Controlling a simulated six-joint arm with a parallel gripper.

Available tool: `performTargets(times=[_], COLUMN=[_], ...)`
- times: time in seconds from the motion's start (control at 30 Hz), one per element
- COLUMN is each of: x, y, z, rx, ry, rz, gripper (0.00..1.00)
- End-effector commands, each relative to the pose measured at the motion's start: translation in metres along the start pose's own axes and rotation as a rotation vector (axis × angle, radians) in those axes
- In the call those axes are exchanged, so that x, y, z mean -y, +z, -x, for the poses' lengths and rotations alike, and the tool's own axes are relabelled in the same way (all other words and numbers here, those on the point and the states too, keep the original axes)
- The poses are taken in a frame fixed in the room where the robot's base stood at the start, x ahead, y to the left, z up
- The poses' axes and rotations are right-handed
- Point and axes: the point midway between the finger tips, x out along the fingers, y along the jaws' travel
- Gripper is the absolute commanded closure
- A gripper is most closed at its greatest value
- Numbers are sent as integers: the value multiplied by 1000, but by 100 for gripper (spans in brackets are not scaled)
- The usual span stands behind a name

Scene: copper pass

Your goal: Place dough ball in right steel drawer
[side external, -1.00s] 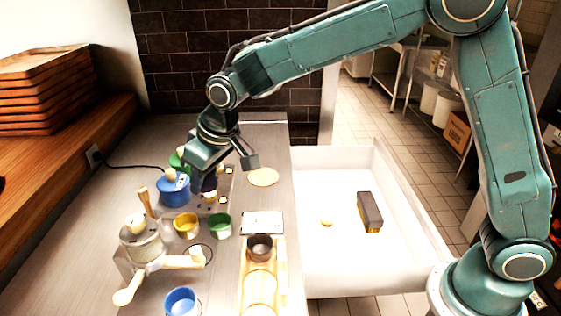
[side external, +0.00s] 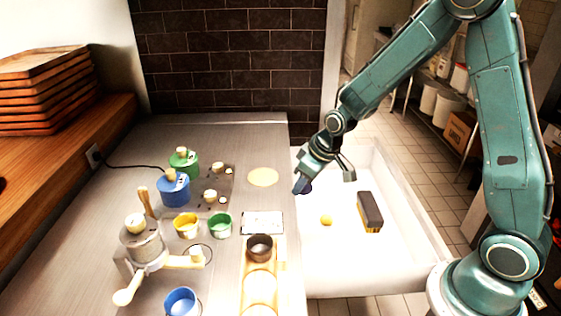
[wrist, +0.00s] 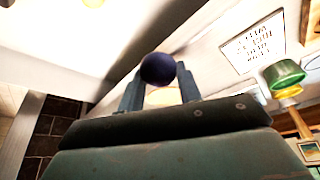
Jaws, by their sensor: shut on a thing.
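My gripper (side external: 304,187) is shut on a dark blue-violet ball (wrist: 158,69), which sits between its two fingertips in the wrist view. In the side external view it hangs near the left edge of the open white drawer (side external: 345,270), close to the counter's right edge. Its exact height is hard to tell. A small yellow ball (side external: 326,220) lies inside the drawer, left of a dark block with a yellow side (side external: 370,212). I cannot tell from looks which ball is dough.
A pale flat disc (side external: 263,177) and a printed card (side external: 262,222) lie on the counter. Blue and green lidded pots (side external: 174,190), small cups (side external: 220,226), a hand-cranked machine (side external: 143,247) and a dark ring on a wooden board (side external: 260,248) stand left of the drawer. The drawer's front floor is clear.

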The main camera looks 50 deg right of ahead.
Motion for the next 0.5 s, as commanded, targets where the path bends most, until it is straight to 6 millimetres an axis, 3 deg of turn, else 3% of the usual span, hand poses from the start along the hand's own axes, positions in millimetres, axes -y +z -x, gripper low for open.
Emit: performTargets(times=[0.5], x=[-18], y=[42], z=[12], rx=[0], ry=[-153], rz=[364], gripper=[91])
